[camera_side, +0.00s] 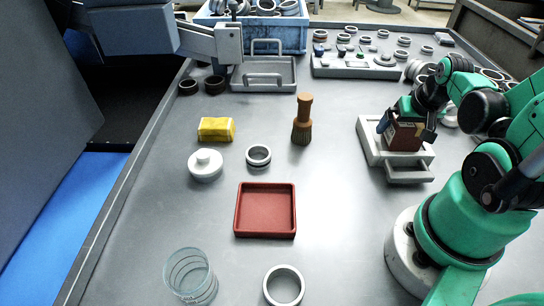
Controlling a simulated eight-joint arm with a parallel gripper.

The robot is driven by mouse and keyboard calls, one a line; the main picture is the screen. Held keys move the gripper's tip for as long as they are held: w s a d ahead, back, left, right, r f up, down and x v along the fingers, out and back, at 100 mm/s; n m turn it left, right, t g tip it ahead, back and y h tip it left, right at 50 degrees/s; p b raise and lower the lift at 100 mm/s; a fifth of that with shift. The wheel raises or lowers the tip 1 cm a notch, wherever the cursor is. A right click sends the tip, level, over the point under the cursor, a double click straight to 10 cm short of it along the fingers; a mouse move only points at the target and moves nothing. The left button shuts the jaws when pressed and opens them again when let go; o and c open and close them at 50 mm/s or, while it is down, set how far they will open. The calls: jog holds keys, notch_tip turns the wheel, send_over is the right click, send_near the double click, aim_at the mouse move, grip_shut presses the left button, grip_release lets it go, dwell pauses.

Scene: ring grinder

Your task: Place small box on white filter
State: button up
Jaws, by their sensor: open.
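A small dark red-brown box (405,136) stands at the right of the table, on or just above a white open-fronted holder (371,148), likely the white filter. I cannot tell whether the box's underside touches it. My gripper (408,124) is over the box from above, its fingers apart on the box's left and right sides. Any contact between the fingers and the box is unclear. The gripper hides the top of the box. The holder's front part (408,174) sticks out toward the camera.
A red tray (265,233) lies mid-table. Around it are a brush (303,120), a yellow block (216,129), a white lidded round piece (205,166), a metal ring (258,156), a glass (190,275) and another ring (284,287). A control panel (340,70) is behind.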

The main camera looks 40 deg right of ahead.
aim_at(412, 126)
jog(key=shift+r, duration=0.1)
jog(key=shift+v, duration=3.65)
jog(key=shift+w+a+r, duration=0.1)
jog(key=shift+r, duration=0.05)
jog(key=w+a+r+n+t+y, duration=0.2)
jog(key=w+a+n, duration=0.7)
jog(key=a, duration=0.6)
jog(key=shift+w+a+t+y, duration=0.15)
jog(key=shift+w+t+y, duration=0.45)
jog(key=shift+w+t, duration=0.5)
